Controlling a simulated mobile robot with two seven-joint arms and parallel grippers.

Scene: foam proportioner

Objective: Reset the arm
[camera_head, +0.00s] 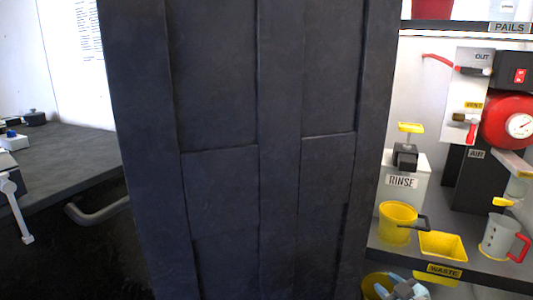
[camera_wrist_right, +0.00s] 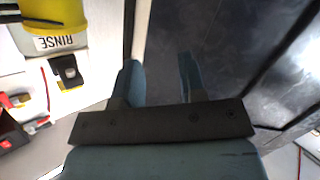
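My right gripper (camera_head: 401,288) shows at the bottom edge of the head view, low at the right of a dark panelled door (camera_head: 230,180). In the right wrist view its two blue fingers (camera_wrist_right: 160,82) stand apart with nothing between them. The door's dark surface (camera_wrist_right: 225,45) lies behind and beside the fingers there. Most of my right arm is hidden. My left gripper is not seen in either view.
The door blocks the middle of the head view. Right of it, a shelf holds a RINSE container (camera_head: 402,182), a yellow cup (camera_head: 397,222), a yellow WASTE tray (camera_head: 442,244), a grey jug (camera_head: 498,238) and a red reel (camera_head: 508,122). A dark counter (camera_head: 65,155) stands left.

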